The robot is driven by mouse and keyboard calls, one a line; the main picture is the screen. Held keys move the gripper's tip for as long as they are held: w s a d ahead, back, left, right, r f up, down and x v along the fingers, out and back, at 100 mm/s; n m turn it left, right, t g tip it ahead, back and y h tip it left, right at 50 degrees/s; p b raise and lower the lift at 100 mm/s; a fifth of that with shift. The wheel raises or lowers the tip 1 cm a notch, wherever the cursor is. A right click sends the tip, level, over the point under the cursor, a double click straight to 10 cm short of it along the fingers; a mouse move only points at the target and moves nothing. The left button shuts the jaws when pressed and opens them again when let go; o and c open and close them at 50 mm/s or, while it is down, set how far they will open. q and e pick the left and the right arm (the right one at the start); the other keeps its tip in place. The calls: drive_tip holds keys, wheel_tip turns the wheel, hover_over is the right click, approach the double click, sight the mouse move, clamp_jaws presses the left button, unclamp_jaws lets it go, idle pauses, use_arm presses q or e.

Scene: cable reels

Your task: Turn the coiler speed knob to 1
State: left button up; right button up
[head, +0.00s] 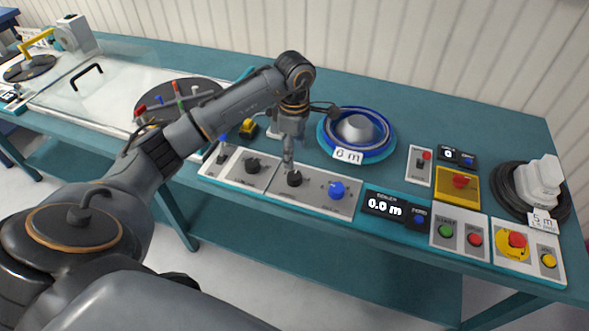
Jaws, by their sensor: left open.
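A light grey control panel (312,202) lies along the front of the teal table. It carries a black knob (253,166), a second black knob (294,179) and a blue knob (336,190). The labels and dial marks are too small to read, so I cannot tell which is the coiler speed knob or its setting. My left gripper (288,168) points down, open, right above the second black knob. I cannot tell whether its fingertips touch or surround the knob. My right gripper is out of view.
A blue-rimmed reel (357,136) with a "6 m" tag stands behind the panel. A display (384,205) reads 0.0 m. Green and red buttons (460,233) and an emergency stop (516,240) sit at right. A cable coil (507,191) lies far right. Bare tabletop shows behind.

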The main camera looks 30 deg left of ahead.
sight(295, 175)
use_arm(q)
wheel_tip(295, 175, down, 8)
drive_tip(key=shift+f+p, duration=0.2)
drive_tip(key=shift+p, duration=0.45)
drive_tip(key=c, duration=1.2)
drive_tip(key=shift+o, duration=0.2)
